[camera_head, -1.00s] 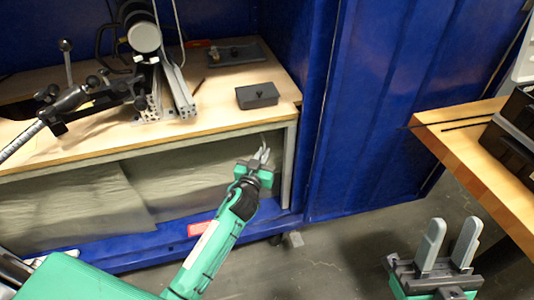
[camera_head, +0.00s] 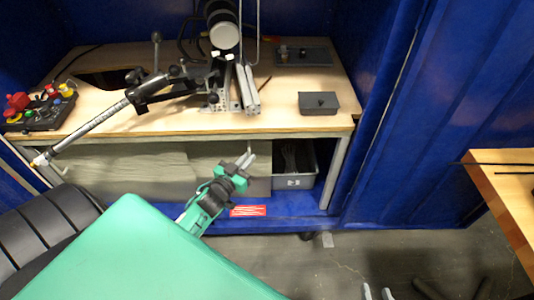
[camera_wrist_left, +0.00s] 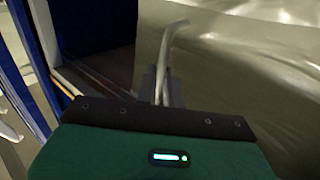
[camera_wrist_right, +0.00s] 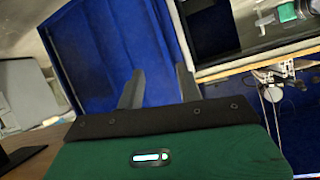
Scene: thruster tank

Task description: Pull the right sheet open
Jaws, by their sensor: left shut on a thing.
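The right sheet (camera_head: 212,153) is a grey-beige panel under the workbench. It sits toward the left and overlaps the left sheet (camera_head: 120,170), and the right part of the space under the bench is uncovered. My left gripper (camera_head: 246,160) is at the right sheet's right side, shut on its thin curved handle. The left wrist view shows this handle (camera_wrist_left: 168,55) rising from between the fingers, with the shiny sheet (camera_wrist_left: 240,65) to the right. My right gripper (camera_wrist_right: 157,88) is open and empty, away from the sheets; only its fingertips show at the head view's bottom edge.
A grey bin (camera_head: 295,178) stands in the uncovered space under the bench. The wooden benchtop (camera_head: 285,120) above holds a small dark box (camera_head: 319,103), a clamp stand and a control box (camera_head: 40,108). A wooden table (camera_head: 505,190) is at the right.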

